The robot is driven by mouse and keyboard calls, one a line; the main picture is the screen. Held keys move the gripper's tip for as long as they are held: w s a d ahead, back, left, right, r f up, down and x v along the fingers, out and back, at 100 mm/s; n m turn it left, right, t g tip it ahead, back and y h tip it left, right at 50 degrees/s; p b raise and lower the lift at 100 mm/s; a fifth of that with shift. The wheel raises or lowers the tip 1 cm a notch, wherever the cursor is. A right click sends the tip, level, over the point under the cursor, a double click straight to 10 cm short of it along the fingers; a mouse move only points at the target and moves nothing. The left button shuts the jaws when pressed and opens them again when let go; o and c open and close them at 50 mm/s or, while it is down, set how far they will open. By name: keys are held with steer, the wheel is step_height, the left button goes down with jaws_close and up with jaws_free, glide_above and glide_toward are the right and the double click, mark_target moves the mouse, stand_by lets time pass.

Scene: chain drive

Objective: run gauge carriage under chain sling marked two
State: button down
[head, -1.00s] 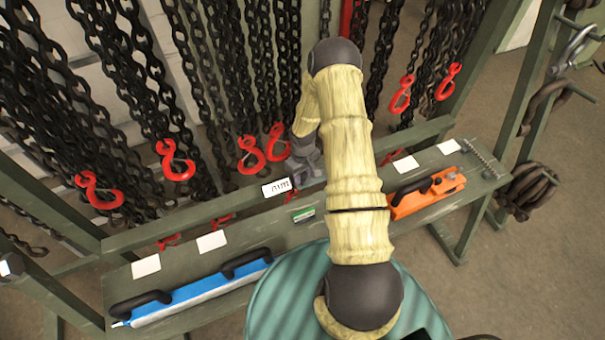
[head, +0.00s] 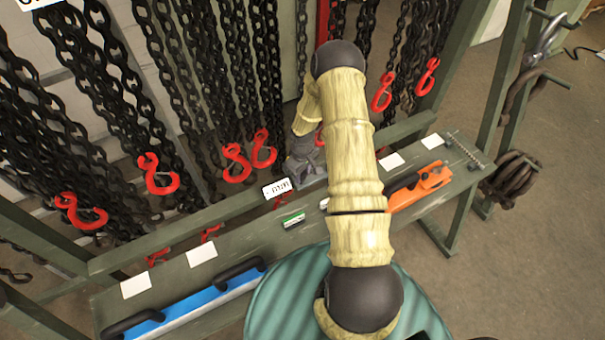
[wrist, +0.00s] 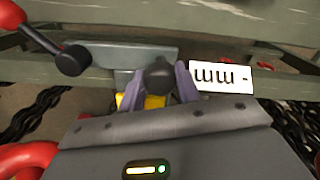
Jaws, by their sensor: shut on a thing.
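My gripper (head: 308,168) is low at the rail of the green rack, partly hidden by my arm. In the wrist view its fingers (wrist: 158,88) are shut on a black knob (wrist: 158,76), with a yellow part below it. A grey plate (wrist: 125,54) is behind the knob; I take these for the gauge carriage. A white plate with black strokes (wrist: 221,78) sits beside the fingers; it also shows in the head view (head: 277,188). Chain slings with red hooks (head: 160,174) hang behind the rail. I cannot read which is marked two.
The green ledge (head: 245,245) holds white cards (head: 202,254), a blue tool with black handles (head: 190,302) and an orange tool (head: 420,187). Red hooks (head: 237,163) hang close to my gripper. A cut-off white sign (head: 38,3) is at the top left.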

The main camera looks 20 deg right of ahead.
steer(key=c, duration=1)
jaws_free()
steer(key=shift+r, duration=0.1)
step_height(320, 180, up, 17)
steer(key=b, duration=0.2)
steer(key=shift+r+b, duration=0.15)
steer(key=shift+b, duration=0.15)
